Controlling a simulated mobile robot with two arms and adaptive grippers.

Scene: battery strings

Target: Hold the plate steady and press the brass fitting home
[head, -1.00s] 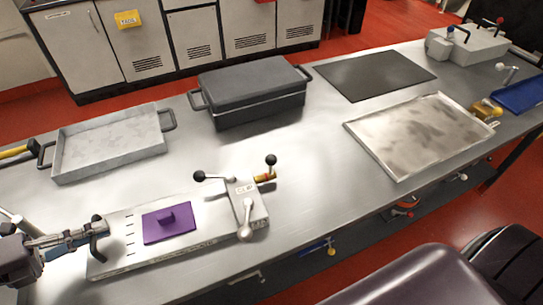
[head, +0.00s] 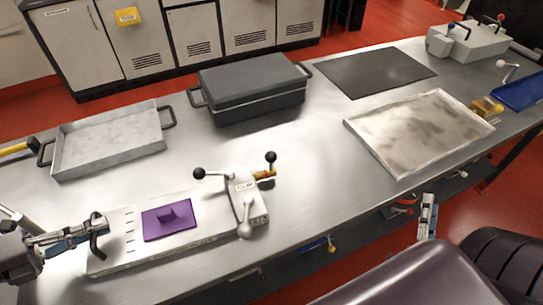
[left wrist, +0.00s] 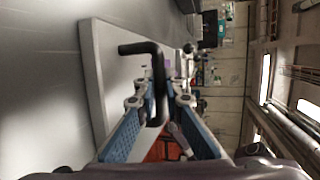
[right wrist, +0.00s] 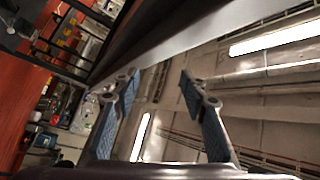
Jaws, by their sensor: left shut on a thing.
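A long pale metal plate (head: 120,251) lies along the near edge of the bench, with a purple pad (head: 158,227) on it. My left gripper (head: 99,232) is shut on the black handle (left wrist: 158,72) at the plate's left end. A clamp block (head: 248,206) with ball-ended levers stands at the plate's right end. A small brass fitting (head: 263,175) shows at the back right of this block; how deep it sits I cannot tell. My right gripper (head: 429,197) is beyond the bench's near edge, far right of the plate. Its fingers are apart and empty in the right wrist view (right wrist: 158,78).
A grey tray (head: 60,167) and a dark lidded box (head: 252,107) stand behind the plate. A black mat (head: 376,72) and a stained shallow tray (head: 386,163) lie to the right. Bench surface between the clamp block and the stained tray is clear.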

